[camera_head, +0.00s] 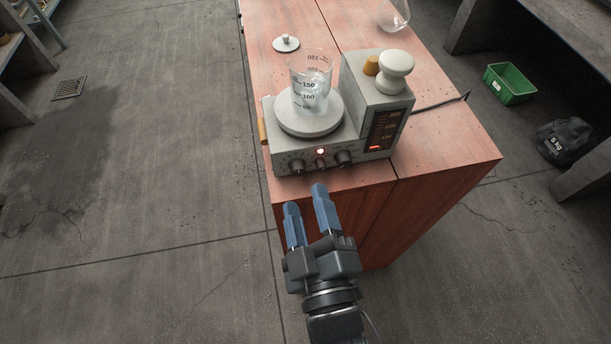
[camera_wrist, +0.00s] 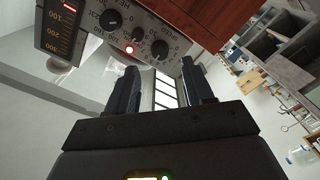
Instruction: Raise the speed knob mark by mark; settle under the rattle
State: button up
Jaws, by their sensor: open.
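A grey stirrer unit (camera_head: 282,148) stands at the front of the red bench. Its front panel has a left knob (camera_head: 297,166), a middle knob (camera_head: 320,163) and a right knob (camera_head: 345,158). A small lamp (camera_head: 320,152) glows red. A glass beaker (camera_head: 309,78) with clear contents stands on the round plate (camera_head: 311,123). My gripper (camera_head: 305,198) is open and empty, in front of and apart from the panel.
A dark scale (camera_head: 384,127) on the unit shows a red bar near its bottom. A white knob-shaped piece (camera_head: 397,67) and an orange cap (camera_head: 371,65) top the housing. A small lidded disc (camera_head: 286,43) and glassware (camera_head: 394,15) lie behind.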

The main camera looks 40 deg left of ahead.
aim_at(299, 173)
jog(key=shift+x, duration=2.4)
jog(key=shift+c, duration=0.5)
grip_shut()
